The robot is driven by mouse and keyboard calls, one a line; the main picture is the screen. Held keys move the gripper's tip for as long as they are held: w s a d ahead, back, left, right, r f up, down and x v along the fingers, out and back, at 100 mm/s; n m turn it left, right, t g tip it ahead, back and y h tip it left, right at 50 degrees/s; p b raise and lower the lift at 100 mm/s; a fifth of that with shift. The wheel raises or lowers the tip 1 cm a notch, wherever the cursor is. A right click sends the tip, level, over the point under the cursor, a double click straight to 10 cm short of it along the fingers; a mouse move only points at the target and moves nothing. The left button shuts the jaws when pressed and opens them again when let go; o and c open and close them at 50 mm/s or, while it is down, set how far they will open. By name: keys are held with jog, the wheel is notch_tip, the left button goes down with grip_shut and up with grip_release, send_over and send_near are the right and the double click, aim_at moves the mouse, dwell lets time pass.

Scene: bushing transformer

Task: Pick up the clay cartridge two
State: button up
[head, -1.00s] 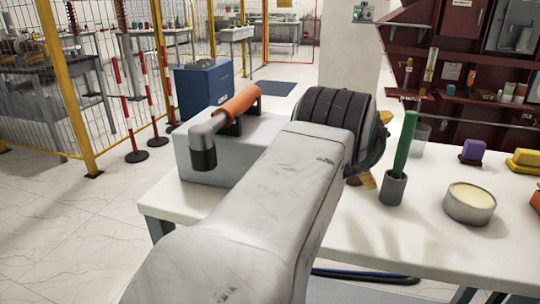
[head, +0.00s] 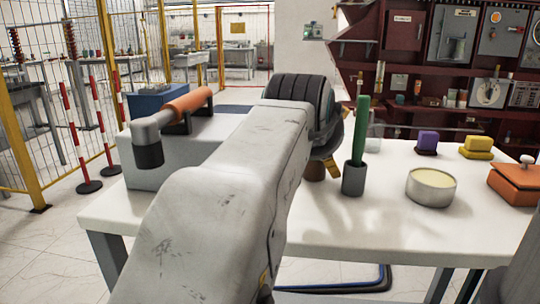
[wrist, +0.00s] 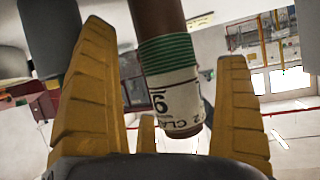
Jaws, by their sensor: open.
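The clay cartridge two (wrist: 172,85) is a brown cylinder with green rings and a white label reading "2 CLA", partly cut off. In the wrist view it hangs down from the top edge between the two yellow fingers of my gripper (wrist: 165,50). The fingers are open, with a gap on each side of it. In the head view my gripper is mostly hidden behind my arm. A brown piece (head: 316,171), probably part of the cartridge, shows just below it on the white table (head: 340,215).
A grey cup holding a green rod (head: 360,130) stands close to the right of my gripper. Farther right are a round tin (head: 431,188), purple (head: 427,142) and yellow (head: 478,145) blocks and an orange box (head: 515,182). A grey block with an orange-handled tool (head: 188,101) is at left.

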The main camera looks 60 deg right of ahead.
jog(key=shift+d+f, duration=0.1)
jog(key=shift+d, duration=0.15)
jog(key=c, duration=1.4)
notch_tip(320, 180, up, 28)
jog(key=p, duration=1.9)
